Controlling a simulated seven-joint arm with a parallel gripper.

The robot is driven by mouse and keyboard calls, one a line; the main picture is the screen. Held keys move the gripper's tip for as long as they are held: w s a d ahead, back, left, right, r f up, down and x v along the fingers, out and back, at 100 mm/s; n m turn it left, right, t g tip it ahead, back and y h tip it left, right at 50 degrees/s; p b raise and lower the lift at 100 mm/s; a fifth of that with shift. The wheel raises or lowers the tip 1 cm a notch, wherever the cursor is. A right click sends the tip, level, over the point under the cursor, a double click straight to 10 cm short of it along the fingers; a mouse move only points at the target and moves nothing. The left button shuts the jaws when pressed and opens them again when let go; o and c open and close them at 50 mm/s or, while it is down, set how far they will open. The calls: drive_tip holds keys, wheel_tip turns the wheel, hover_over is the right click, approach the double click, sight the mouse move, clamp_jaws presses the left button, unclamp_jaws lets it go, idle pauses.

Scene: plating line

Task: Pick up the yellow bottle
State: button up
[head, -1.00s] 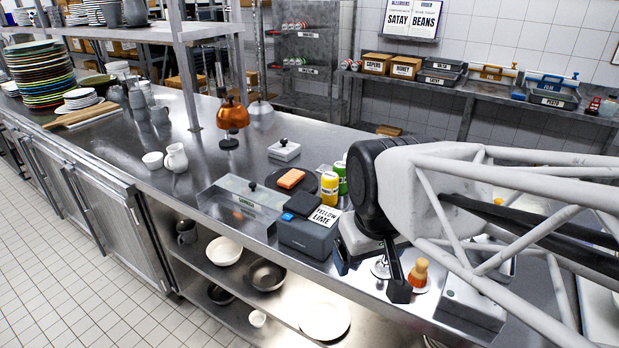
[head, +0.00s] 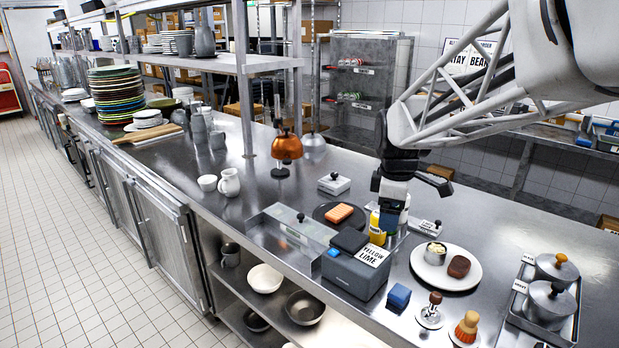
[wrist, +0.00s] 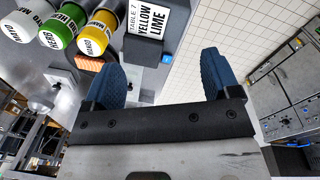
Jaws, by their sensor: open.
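The yellow bottle (head: 377,232) stands on the steel counter behind the grey box with the "YELLOW LIME" card, partly hidden by my gripper in the head view. In the wrist view the yellow bottle (wrist: 97,36) has a white cap and a "MANGO" label. It stands beside a green bottle (wrist: 62,28) and a white bottle (wrist: 22,22). My gripper (head: 392,214) is close to the yellow bottle. In the wrist view my gripper (wrist: 160,72) has its blue fingers spread with nothing between them, and the bottle lies outside them, up and left.
The grey box (head: 352,277) stands in front of the bottle. A dark round plate with an orange block (head: 338,213) is left of it. A white plate (head: 462,281) with food, a blue block (head: 399,295) and lidded pots (head: 552,290) are to the right.

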sight(377, 235)
drive_tip(key=w+d+f+n, duration=0.1)
drive_tip(key=w+n, duration=0.1)
drive_tip(key=w, duration=0.3)
drive_tip(key=w+d+f+n, duration=0.1)
drive_tip(key=w+f+n, duration=0.1)
drive_tip(key=w+n, duration=0.1)
drive_tip(key=w+f+n+g, duration=0.1)
drive_tip(key=w+f+n, duration=0.1)
drive_tip(key=w, duration=0.4)
drive_tip(key=shift+w+d+f+n, duration=0.2)
drive_tip(key=shift+w+d+n, duration=0.2)
drive_tip(key=shift+n, duration=0.1)
drive_tip(key=shift+f, duration=1.25)
drive_tip(key=shift+s+f, duration=0.1)
drive_tip(key=shift+s+f, duration=0.15)
drive_tip(key=shift+f, duration=2.4)
drive_tip(key=shift+c, duration=0.3)
drive_tip(key=c, duration=0.7)
